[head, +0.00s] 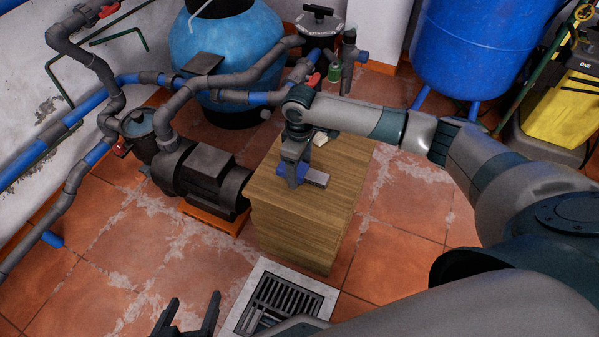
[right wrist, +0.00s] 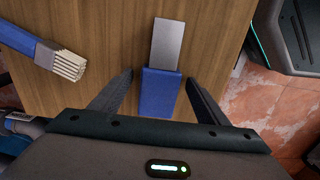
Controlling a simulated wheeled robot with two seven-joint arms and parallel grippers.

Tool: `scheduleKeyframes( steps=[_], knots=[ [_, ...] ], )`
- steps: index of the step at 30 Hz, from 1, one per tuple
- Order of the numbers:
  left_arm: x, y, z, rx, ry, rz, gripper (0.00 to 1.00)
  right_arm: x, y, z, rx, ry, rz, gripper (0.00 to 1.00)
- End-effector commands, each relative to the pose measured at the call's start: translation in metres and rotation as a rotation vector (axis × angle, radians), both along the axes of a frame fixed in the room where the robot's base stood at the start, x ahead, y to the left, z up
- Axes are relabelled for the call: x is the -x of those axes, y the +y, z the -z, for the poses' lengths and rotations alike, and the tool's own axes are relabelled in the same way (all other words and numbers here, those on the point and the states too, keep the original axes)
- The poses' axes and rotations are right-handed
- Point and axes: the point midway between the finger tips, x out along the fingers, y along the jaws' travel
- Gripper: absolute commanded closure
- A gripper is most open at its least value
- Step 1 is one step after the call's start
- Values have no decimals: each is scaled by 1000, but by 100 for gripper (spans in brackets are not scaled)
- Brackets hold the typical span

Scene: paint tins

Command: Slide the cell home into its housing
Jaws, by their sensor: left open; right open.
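A blue block (right wrist: 160,92) lies on top of the wooden cabinet (head: 290,232), with a flat grey bar (right wrist: 167,42) in line with it and meeting its far end. I cannot tell which is cell and which is housing, or how deep the bar sits. In the head view the grey bar (head: 316,178) sticks out to the right of my right gripper (head: 292,183). In the right wrist view my right gripper (right wrist: 160,78) is open, one finger on each side of the blue block, with gaps visible. My left gripper (head: 190,308) is open and empty, low in the head view.
A brush with a blue handle and pale bristles (right wrist: 68,64) lies on the cabinet top, left of the block. A pump (head: 208,175) and pipes stand left of the cabinet. A floor drain (head: 285,300) lies in front. Tiled floor is open to the right.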

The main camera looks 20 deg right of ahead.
Motion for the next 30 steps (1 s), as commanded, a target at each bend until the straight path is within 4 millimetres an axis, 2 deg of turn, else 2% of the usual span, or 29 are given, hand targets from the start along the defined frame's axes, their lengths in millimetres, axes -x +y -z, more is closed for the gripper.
scheduleKeyframes(
  steps=[11,12,18,30],
  knots=[
    [0,1,0,-1,1,-1,31,0,0,-1,-1,-1,0,31],
    [0,1,0,-1,1,-1,31,0,0,0,-1,-1,0,34],
    [-1,1,0,-2,1,-1,31,0,0,-1,-1,-1,0,81],
    [1,1,0,-3,9,-1,31,-1,0,-5,-1,-2,0,81]
  ],
)
